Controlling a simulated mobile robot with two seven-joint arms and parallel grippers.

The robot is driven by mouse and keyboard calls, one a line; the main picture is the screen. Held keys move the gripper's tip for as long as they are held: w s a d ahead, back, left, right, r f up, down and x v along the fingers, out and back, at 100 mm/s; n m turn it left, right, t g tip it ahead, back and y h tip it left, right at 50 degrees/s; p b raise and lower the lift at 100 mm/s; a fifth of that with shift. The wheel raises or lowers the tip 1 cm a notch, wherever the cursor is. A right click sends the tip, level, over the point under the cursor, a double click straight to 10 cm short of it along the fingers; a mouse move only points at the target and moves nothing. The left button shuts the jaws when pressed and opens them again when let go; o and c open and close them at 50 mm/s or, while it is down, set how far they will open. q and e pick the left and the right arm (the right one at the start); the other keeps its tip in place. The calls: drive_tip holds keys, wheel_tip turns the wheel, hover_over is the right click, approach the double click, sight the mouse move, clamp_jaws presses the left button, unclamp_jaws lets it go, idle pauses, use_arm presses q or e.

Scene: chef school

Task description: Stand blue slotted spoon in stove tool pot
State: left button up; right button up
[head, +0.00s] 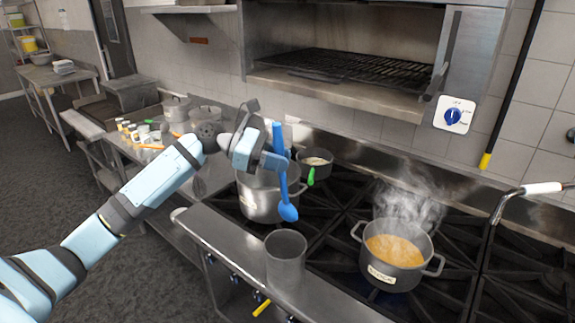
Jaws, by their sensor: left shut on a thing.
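The blue slotted spoon (288,210) hangs with its bowl end down and its handle up, in front of a large steel pot. My left gripper (278,155) is shut on its handle, above the stove's front left. The stove tool pot (286,262), a plain grey metal cylinder, stands upright on the steel front ledge of the stove, below the spoon in the picture. The spoon's bowl is above the tool pot's rim and apart from it. Whether the bowl has slots is too small to tell. My right gripper is out of view.
A large steel pot (258,200) stands behind the spoon. A small pan (315,160) with a green handle is behind it. A steaming pot of orange soup (396,250) sits to the right. A side table with jars (135,135) is at left. The front ledge (225,235) beside the tool pot is clear.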

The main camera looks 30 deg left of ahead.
use_arm(q)
drive_tip(key=shift+s+a+f, duration=0.1)
drive_tip(key=shift+s+f, duration=0.05)
drive_tip(key=shift+f, duration=0.25)
wheel_tip(320, 180, down, 19)
drive_tip(key=b, duration=0.7)
drive_tip(key=shift+f+b, duration=0.15)
drive_tip(key=shift+b, duration=0.15)
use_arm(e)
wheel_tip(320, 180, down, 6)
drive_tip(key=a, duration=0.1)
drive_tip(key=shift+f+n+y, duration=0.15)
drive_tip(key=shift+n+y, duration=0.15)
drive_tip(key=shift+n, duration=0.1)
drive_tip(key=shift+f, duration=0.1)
use_arm(q)
drive_tip(key=o, duration=1)
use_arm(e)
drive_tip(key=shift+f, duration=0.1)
